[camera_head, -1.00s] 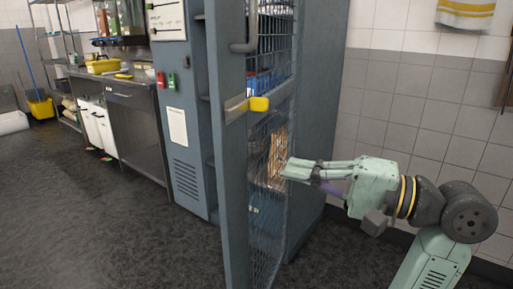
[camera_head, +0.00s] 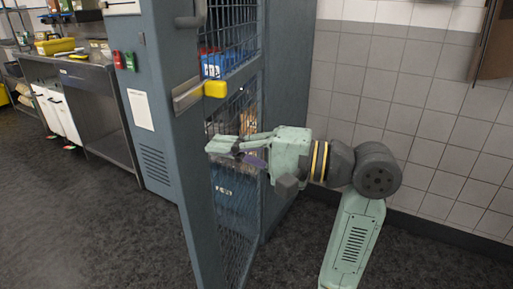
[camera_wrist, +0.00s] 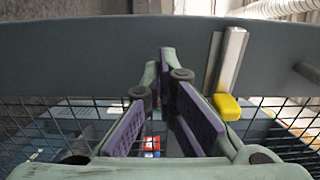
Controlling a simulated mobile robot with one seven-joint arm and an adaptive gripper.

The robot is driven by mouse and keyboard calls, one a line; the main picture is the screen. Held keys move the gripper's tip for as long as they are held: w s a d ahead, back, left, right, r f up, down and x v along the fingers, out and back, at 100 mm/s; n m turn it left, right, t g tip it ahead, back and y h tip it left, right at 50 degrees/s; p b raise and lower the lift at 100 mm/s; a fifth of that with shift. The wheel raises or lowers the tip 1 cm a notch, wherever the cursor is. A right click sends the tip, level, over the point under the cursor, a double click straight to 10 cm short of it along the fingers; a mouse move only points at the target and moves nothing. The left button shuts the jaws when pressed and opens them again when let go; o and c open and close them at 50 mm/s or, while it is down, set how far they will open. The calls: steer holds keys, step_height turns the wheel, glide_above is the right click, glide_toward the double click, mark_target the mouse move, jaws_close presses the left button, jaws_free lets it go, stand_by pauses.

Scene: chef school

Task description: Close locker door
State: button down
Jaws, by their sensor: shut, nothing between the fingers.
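The locker door (camera_head: 190,150), a blue-grey frame with wire mesh, stands open and swung out toward me in the head view. It has a metal latch with a yellow knob (camera_head: 215,89) and a bar handle above it. My gripper (camera_head: 210,145) is shut and empty, at the mesh side of the door below the yellow knob. In the wrist view the gripper's fingers (camera_wrist: 167,85) come together close to the door's frame bar (camera_wrist: 80,55), with the yellow knob (camera_wrist: 227,106) to their right. I cannot tell whether the fingertips touch the door.
The locker body (camera_head: 285,90) stands behind the door, with blue and red items on its shelves. A steel counter (camera_head: 100,110) is at the left. A tiled wall (camera_head: 400,120) is at the right. The dark floor at the left is free.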

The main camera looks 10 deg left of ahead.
mark_target(190, 142)
steer(key=shift+w+a, duration=0.2)
steer(key=shift+a, duration=1.65)
